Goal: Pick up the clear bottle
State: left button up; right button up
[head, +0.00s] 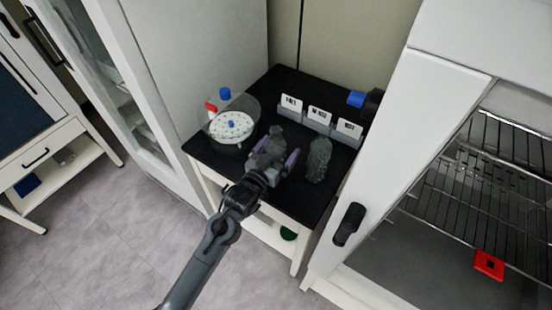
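Two clear, greyish see-through bottles stand on the black-topped table (305,199). One clear bottle (318,160) stands free to the right of my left gripper. The other clear bottle (275,135) is at my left gripper (273,151), partly hidden by it. The gripper's two purple-grey fingers are spread, one to either side of this bottle's lower part. I see no clear contact between fingers and bottle. My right gripper is not in view.
A clear round container with a white perforated disc (231,127) and red and blue knobs stands at the table's left. A rack with white labels (319,119) lines the back. A blue-tipped black part (357,99) juts in behind. The open white door (400,140) borders the right.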

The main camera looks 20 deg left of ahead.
pick_arm(q)
jog(key=shift+w, duration=0.2)
jog(key=shift+c, duration=0.3)
jog(key=c, duration=1)
jog(key=shift+c, duration=0.6)
jog(key=shift+r, duration=0.2)
